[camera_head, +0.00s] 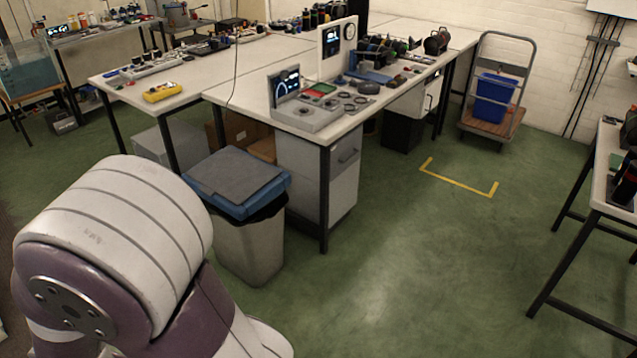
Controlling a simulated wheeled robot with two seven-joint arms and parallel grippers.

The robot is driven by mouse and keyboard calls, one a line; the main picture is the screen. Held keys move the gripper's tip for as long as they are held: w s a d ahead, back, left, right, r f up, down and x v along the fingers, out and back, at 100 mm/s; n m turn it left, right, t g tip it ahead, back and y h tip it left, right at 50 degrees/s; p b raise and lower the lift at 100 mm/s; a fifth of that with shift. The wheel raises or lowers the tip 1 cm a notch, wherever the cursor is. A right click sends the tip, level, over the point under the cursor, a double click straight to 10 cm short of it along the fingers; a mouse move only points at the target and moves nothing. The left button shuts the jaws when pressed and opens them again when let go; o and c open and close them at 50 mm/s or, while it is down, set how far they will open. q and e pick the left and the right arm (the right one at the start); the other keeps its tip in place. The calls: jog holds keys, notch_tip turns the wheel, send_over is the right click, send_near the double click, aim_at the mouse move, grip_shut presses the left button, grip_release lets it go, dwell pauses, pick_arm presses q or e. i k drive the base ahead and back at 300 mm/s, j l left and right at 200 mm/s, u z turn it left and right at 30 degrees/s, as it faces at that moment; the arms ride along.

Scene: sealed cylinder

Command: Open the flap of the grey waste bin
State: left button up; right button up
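The grey waste bin (250,250) stands on the green floor in front of the white workbench, left of the middle of the head view. Its top has a blue rim (262,203) with a dark grey flap (233,175) lying flat across it, so the flap appears closed. A black liner edge shows under the rim. A white and purple arm link of mine fills the lower left and hides part of the bin's left side. Neither gripper shows in this view, so their distance from the flap cannot be seen.
The workbench (208,77) carries a yellow meter (162,91) and a control panel (305,110). A grey cabinet (315,175) stands right of the bin. A trolley (488,125) holds a blue crate (494,98). The green floor (400,260) right of the bin is clear.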

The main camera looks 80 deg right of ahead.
aim_at(231, 174)
jog(key=z, duration=1.95)
jog(key=i+j+z, duration=0.35)
jog(key=i, duration=0.55)
jog(key=i+j+z, duration=0.4)
jog(key=i, duration=0.45)
jog(key=i+j+z, duration=0.35)
jog(key=i+j, duration=0.4)
